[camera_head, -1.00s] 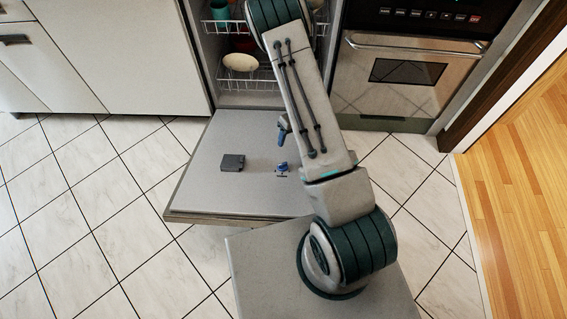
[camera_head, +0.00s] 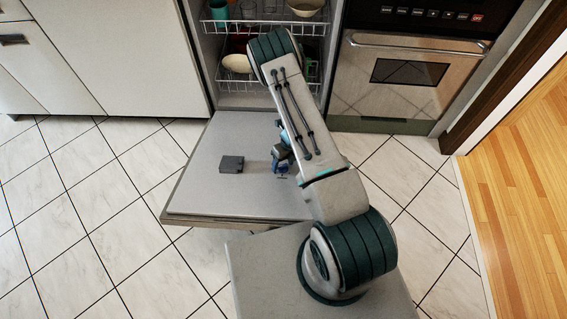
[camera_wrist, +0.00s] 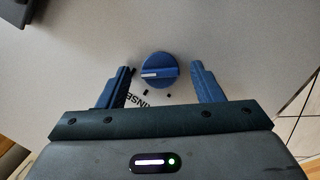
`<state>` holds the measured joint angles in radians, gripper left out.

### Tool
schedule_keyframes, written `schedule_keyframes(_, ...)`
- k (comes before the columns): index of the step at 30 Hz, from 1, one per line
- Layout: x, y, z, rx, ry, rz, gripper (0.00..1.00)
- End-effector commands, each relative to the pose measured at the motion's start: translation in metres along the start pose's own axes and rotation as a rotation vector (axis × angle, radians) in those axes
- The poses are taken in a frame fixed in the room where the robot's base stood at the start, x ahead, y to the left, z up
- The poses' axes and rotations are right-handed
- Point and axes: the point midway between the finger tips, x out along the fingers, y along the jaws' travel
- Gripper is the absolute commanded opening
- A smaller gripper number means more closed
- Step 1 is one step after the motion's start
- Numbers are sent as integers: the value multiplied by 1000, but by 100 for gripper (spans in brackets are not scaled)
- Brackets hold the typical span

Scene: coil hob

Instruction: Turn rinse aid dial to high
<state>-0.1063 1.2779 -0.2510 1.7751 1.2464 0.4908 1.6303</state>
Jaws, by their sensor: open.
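The blue rinse aid dial (camera_wrist: 159,71) sits on the inner face of the open dishwasher door (camera_head: 200,190). A white pointer line on the dial points left in the wrist view, and black marks and partly hidden "RINSE" lettering lie below it. My gripper (camera_wrist: 160,75) is open, with one blue finger on each side of the dial and gaps on both sides. In the head view my gripper (camera_head: 280,163) is over the dial (camera_head: 281,168) and partly hides it.
A dark grey box-like part (camera_head: 231,164) sits on the door left of the dial; it also shows in the wrist view (camera_wrist: 38,8). Dish racks (camera_head: 235,85) with dishes are behind. An oven (camera_head: 400,75) stands to the right. Tiled floor (camera_head: 90,220) is clear at left.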

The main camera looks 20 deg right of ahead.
Motion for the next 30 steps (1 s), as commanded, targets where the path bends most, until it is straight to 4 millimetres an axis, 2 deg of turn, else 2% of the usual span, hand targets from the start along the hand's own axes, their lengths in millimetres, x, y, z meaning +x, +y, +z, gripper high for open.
schedule_keyframes(8,2,0,0,0,0,0,60)
schedule_keyframes(10,2,0,0,0,0,0,46)
schedule_keyframes(13,2,0,0,0,0,0,18)
schedule_keyframes(14,2,0,0,0,0,0,15)
schedule_keyframes(23,2,-1,0,-22,-1,7,15)
schedule_keyframes(30,3,-2,1,-131,-2,43,15)
